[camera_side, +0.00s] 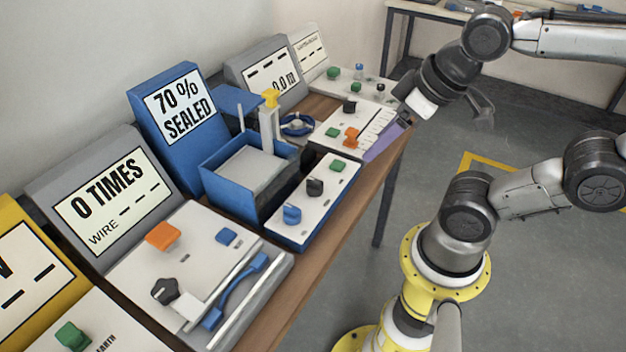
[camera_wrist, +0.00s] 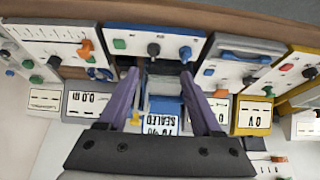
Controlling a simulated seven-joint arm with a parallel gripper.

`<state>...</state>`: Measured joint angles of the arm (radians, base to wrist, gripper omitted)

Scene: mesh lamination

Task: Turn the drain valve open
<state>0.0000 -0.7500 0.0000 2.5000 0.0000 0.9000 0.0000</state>
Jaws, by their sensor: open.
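The blue machine (camera_side: 164,140) reads "70 % SEALED" and has a white front panel (camera_side: 325,198). The panel carries a blue knob (camera_side: 292,214), a black knob (camera_side: 315,187) and a green button (camera_side: 337,166). No label names the drain valve, so I cannot tell which control it is. In the wrist view the blue knob (camera_wrist: 185,53), black knob (camera_wrist: 153,49) and green button (camera_wrist: 120,43) show upside down. My gripper (camera_side: 388,142), with purple fingers, is open and empty above the bench edge, apart from the knobs. Its fingers also frame the wrist view (camera_wrist: 160,74).
A blue open tank (camera_side: 230,200) with a pale block stands behind the panel. A grey "0 TIMES" machine (camera_side: 110,205) is on the near side. A grey machine (camera_side: 262,72) with an orange knob (camera_side: 351,138) stands on the far side.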

